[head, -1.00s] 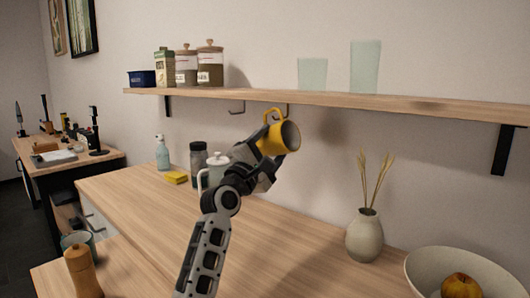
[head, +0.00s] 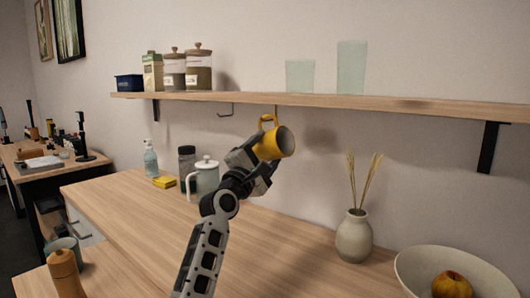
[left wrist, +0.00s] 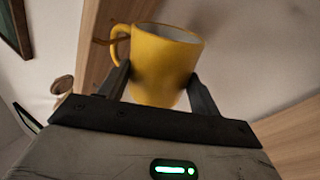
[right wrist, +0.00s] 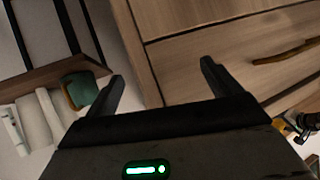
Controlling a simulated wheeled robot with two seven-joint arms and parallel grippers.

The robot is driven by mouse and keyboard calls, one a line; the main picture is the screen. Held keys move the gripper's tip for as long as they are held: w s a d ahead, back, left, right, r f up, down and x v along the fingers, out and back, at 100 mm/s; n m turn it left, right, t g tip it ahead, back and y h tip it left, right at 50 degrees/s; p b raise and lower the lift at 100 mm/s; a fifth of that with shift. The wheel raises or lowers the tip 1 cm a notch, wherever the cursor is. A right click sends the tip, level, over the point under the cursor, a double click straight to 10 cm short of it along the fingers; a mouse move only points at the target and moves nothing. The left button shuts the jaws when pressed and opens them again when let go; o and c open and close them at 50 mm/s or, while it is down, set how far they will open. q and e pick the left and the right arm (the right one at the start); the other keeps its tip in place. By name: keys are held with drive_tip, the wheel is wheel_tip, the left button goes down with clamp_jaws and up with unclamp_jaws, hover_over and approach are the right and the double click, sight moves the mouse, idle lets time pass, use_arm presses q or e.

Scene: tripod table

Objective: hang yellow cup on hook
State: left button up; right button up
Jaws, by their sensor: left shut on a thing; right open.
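The yellow cup (head: 280,143) is tilted on its side just under the wall shelf, its mouth facing right and its handle up. It also shows in the left wrist view (left wrist: 168,62). My left gripper (left wrist: 160,82) is shut on the cup's body, one finger on each side. One hook (head: 276,112) under the shelf is right by the handle; I cannot tell whether the handle is around it. Another hook (head: 226,113), to the left, is empty. My right gripper (right wrist: 162,75) is open and empty, outside the head view.
The shelf (head: 400,103) holds jars and two glasses (head: 351,68) above the cup. On the counter (head: 150,215) stand a white pot (head: 205,178), a vase with dry stems (head: 354,236) and a bowl (head: 410,268). The counter's middle is clear. A drawer front (right wrist: 220,55) faces my right gripper.

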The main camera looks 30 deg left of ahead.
use_arm(q)
drive_tip(key=shift+r, duration=0.1)
drive_tip(key=o, duration=1.1)
drive_tip(key=shift+o, duration=0.6)
drive_tip(key=shift+s, duration=0.1)
drive_tip(key=b+v, duration=0.1)
drive_tip(key=v, duration=1.4)
drive_tip(key=shift+s, duration=0.35)
drive_tip(key=shift+d+f, duration=0.1)
drive_tip(key=shift+f, duration=0.15)
